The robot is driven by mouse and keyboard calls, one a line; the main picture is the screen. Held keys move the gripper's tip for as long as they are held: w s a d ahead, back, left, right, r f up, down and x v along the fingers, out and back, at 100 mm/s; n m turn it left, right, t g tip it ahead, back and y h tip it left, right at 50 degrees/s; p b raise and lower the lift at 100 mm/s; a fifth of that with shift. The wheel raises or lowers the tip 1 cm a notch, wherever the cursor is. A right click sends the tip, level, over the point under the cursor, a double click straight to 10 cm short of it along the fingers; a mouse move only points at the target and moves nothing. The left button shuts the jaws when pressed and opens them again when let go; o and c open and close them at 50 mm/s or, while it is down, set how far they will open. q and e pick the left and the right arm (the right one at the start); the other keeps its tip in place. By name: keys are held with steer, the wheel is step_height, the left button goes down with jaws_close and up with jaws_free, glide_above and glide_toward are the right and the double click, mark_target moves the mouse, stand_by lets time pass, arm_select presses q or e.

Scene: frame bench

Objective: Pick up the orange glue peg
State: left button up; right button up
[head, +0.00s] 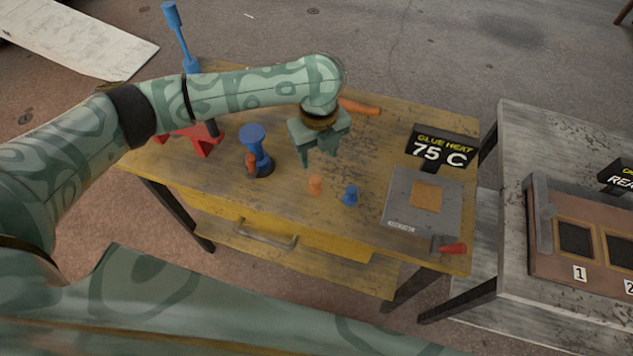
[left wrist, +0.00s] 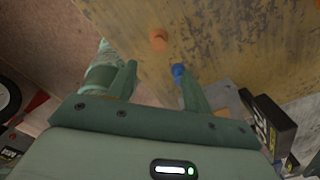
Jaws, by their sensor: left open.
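The small orange glue peg (head: 316,184) stands on the yellow worktable (head: 220,181), left of a small blue peg (head: 351,195). My left gripper (head: 318,162) is open and empty, with its fingers pointing down above the table, behind the orange peg in the head view. In the left wrist view the orange peg (left wrist: 159,40) shows beyond the fingertips, in line with the gap of my open left gripper (left wrist: 156,70). The blue peg (left wrist: 179,72) shows there right by the right fingertip; I cannot tell whether they touch. My right gripper is not in view.
A blue-topped tool (head: 253,138) stands left of the pegs. A grey plate (head: 399,205) with a tan square and a "GLUE HEAT 75 C" sign (head: 440,146) are at the right. An orange object (head: 360,107) lies behind the gripper. A red-based stand (head: 204,142) is back left.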

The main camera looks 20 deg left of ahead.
mark_target(315, 179)
arm_select(q)
steer(key=f, duration=0.2)
steer(key=f+b, duration=0.1)
steer(key=f, duration=0.3)
steer(key=shift+w, duration=0.35)
steer(key=shift+s+f+b, duration=0.1)
steer(key=shift+f+b, duration=0.2)
steer(key=shift+b, duration=0.05)
steer(key=f, duration=0.1)
steer(key=f+b, duration=0.1)
steer(key=f, duration=0.1)
steer(key=f+b, duration=0.1)
steer(key=f, duration=0.1)
steer(key=shift+s+a, duration=0.1)
steer(key=shift+a, duration=0.3)
steer(key=shift+r, duration=0.1)
steer(key=shift+c, duration=0.6)
steer(key=c, duration=0.9)
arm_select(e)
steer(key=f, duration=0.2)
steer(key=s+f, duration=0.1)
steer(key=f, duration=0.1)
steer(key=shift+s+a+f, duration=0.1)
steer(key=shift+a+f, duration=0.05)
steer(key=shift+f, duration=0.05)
